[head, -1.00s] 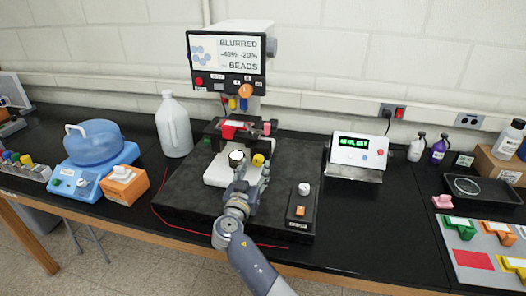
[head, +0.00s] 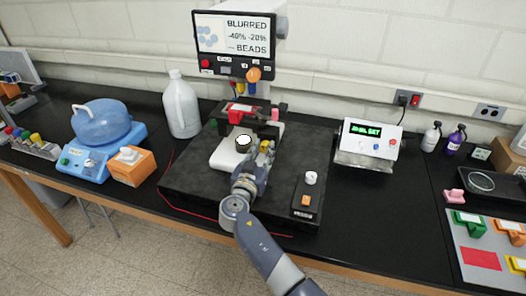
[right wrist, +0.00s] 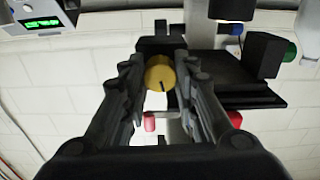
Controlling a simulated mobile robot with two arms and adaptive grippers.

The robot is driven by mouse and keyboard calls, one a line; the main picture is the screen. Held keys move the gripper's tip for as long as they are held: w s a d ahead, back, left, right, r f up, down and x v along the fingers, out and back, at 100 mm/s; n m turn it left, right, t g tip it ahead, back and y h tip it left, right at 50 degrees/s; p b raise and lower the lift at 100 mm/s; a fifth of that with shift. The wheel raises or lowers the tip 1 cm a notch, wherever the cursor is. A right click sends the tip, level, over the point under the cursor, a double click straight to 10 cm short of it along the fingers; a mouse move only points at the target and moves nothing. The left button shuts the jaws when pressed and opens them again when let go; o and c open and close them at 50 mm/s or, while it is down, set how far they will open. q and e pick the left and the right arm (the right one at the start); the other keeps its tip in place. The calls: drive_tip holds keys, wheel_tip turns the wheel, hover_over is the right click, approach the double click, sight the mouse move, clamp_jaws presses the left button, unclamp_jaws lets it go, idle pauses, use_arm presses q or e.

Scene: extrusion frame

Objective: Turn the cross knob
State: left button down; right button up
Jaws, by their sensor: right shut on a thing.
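The cross knob appears to be the round yellow knob on the side of the microscope stage; it shows in the right wrist view (right wrist: 160,76) with a dark line on its face. In the head view the knob (head: 264,146) is partly hidden by my gripper. My right gripper (head: 259,160) reaches it from the front. In the right wrist view my gripper (right wrist: 161,68) has a finger on each side of the knob and is shut on it. My left gripper is not in view.
The microscope (head: 236,45) carries a screen above a black base (head: 190,183). A small control box (head: 308,193) lies right of my gripper, and a display unit (head: 370,138) stands farther right. A white jug (head: 183,108) and an orange box (head: 132,165) are left.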

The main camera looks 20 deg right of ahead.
drive_tip(key=shift+n+b, duration=0.4)
drive_tip(key=shift+b, duration=0.1)
drive_tip(key=n+b, duration=0.2)
drive_tip(key=shift+f+n+b, duration=0.15)
drive_tip(key=shift+n+b, duration=0.15)
drive_tip(key=shift+n, duration=0.1)
drive_tip(key=n+b, duration=0.1)
drive_tip(key=n, duration=0.2)
drive_tip(key=shift+r+b, duration=0.2)
drive_tip(key=shift+b, duration=0.1)
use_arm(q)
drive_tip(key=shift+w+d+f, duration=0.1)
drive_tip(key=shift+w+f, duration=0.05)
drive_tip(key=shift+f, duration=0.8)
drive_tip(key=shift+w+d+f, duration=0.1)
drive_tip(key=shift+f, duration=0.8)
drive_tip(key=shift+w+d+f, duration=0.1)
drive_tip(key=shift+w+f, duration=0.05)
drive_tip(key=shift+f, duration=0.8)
use_arm(e)
drive_tip(key=shift+r+n, duration=0.1)
drive_tip(key=shift+n, duration=1.6)
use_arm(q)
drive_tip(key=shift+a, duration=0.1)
use_arm(e)
drive_tip(key=shift+d, duration=0.1)
drive_tip(key=o, duration=1.1)
drive_tip(key=shift+w, duration=0.15)
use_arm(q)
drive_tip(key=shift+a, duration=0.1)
